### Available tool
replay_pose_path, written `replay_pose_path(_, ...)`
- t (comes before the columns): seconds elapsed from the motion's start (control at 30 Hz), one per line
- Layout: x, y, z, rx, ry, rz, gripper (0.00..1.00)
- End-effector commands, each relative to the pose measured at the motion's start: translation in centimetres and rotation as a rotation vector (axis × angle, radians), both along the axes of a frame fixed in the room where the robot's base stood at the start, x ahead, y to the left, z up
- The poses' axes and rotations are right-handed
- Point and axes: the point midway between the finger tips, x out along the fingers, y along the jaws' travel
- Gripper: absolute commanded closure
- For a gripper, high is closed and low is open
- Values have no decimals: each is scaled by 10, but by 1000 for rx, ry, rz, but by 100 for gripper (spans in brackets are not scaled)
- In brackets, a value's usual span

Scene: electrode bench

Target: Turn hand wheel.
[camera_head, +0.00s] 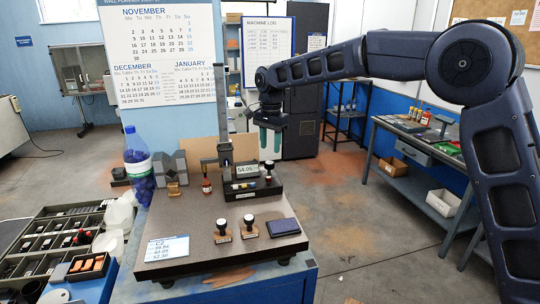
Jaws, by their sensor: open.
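A height gauge stands on the dark granite plate (195,225). It has a tall grey column (221,105) and a dark body with a digital display (245,170) reading about 54.05. A small black round knob (268,167) shows at the right of the body; I cannot tell for sure whether it is the hand wheel. My gripper (270,138) is open and points down, with two greenish fingers apart and nothing visible between them. In the picture it is just above and right of the display. Its distance from the gauge is hard to tell.
Two black-handled stamps (249,226) and a dark ink pad (283,227) lie at the plate's front. A label card (167,248) lies front left. Grey V-shaped blocks (170,166) and a blue-capped bottle (137,165) stand left. The plate's middle is mostly clear.

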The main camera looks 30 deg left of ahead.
Motion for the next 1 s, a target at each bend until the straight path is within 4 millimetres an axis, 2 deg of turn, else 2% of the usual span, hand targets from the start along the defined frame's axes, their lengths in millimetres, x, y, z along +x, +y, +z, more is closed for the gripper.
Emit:
replay_pose_path(0.13,0,0,25,2,0,0,60)
replay_pose_path(0.33,0,0,42,0,0,0,60)
replay_pose_path(0.67,0,-1,45,0,0,0,60)
replay_pose_path(0.73,0,-1,45,0,0,3,48)
replay_pose_path(0.77,0,-1,45,0,0,8,47)
replay_pose_path(0.87,0,-1,45,-1,-1,62,47)
replay_pose_path(1.0,-1,0,45,-3,-3,249,47)
